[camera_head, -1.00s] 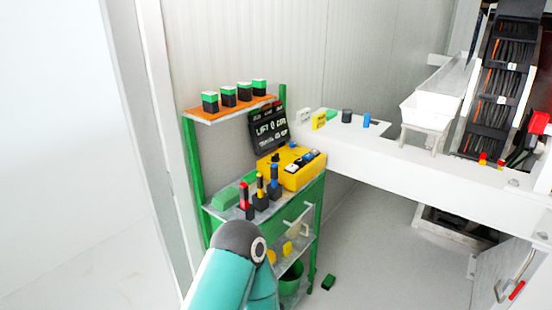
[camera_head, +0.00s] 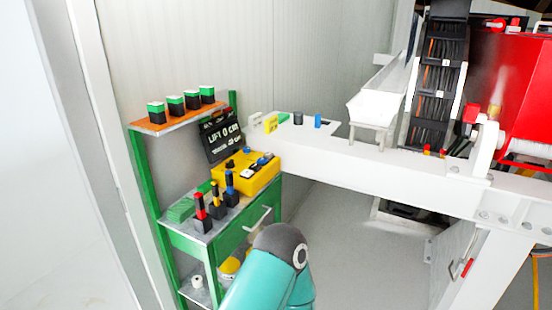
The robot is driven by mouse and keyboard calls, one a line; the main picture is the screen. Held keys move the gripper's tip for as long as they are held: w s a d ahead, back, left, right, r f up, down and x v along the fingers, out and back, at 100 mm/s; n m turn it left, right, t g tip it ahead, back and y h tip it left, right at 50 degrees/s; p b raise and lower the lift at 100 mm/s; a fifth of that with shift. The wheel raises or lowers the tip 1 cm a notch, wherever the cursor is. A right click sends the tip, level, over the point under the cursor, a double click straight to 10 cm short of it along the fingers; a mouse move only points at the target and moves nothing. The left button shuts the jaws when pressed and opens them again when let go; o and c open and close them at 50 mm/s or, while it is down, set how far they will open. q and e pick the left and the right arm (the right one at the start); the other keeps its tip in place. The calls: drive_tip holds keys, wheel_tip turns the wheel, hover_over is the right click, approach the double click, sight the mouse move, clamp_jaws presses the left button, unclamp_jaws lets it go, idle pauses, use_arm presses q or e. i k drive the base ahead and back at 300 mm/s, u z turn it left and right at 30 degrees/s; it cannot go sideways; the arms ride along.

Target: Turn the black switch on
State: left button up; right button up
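A yellow box (camera_head: 246,178) with black, white and blue parts on its top sits on the green shelf unit (camera_head: 190,238). Which of its dark parts is the black switch is too small to tell. A black sign (camera_head: 221,136) with white lettering stands behind the box. Part of my arm, teal with a dark rounded joint, rises from the bottom centre in front of the shelf unit. It hides part of the unit's lower right. Neither of my grippers shows in the head view.
Red, yellow and blue upright tools (camera_head: 215,202) stand before the box. Several black-and-green blocks (camera_head: 182,104) line the orange top shelf (camera_head: 165,123). A white beam (camera_head: 365,163) runs right, carrying a white hopper (camera_head: 373,108). Open grey floor (camera_head: 345,235) lies below it.

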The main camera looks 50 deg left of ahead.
sight(230, 164)
drive_tip(key=z, duration=0.9)
drive_tip(key=i, duration=2.35)
drive_tip(key=u, duration=2.85)
drive_tip(key=i, duration=0.35)
drive_tip(key=u, duration=2.15)
